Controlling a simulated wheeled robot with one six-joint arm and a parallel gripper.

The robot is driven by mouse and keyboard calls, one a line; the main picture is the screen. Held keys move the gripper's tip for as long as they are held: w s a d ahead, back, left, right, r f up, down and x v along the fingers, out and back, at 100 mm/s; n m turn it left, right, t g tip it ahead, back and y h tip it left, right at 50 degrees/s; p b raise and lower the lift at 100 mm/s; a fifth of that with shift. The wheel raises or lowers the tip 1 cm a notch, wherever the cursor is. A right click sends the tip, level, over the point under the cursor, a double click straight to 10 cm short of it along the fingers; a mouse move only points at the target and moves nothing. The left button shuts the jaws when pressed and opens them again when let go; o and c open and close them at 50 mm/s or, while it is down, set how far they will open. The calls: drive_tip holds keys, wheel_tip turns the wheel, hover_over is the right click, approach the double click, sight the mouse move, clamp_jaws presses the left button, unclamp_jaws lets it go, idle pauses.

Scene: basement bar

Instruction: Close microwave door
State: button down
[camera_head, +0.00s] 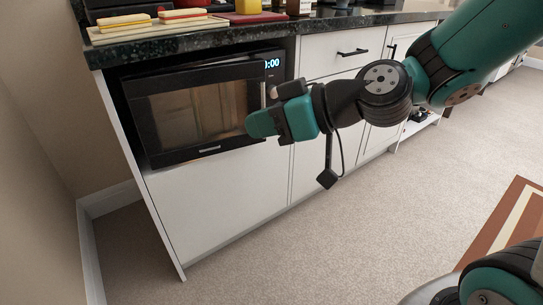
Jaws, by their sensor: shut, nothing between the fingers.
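The black microwave (274,72) sits in an open bay under the dark counter, with a lit clock at its upper right. Its door (190,105) has a dark glass window and a pale vertical handle near its right side. The door stands slightly forward of the body and looks a little ajar; the exact gap is hard to tell. My gripper (256,123) is shut and empty. It reaches in from the right and overlaps the door's lower right part in the picture, hiding that edge. I cannot tell whether it touches the door.
The dark counter (200,42) above holds a cutting board (150,30) with sandwiches and other items. White cabinets (325,55) with dark handles stand to the right. A beige wall (40,130) is close on the left. The carpet (330,230) in front is clear; a striped rug (510,215) lies at right.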

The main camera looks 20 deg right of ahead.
drive_tip(key=w+d+f+m+t+h+b, duration=0.5)
drive_tip(key=w+d+f+t+b, duration=0.5)
drive_tip(key=d+f+b, duration=0.35)
drive_tip(key=p+x, duration=0.9)
drive_tip(key=x, duration=0.5)
drive_tip(key=shift+f+h, duration=0.3)
drive_tip(key=shift+f, duration=0.1)
drive_tip(key=shift+w, duration=0.15)
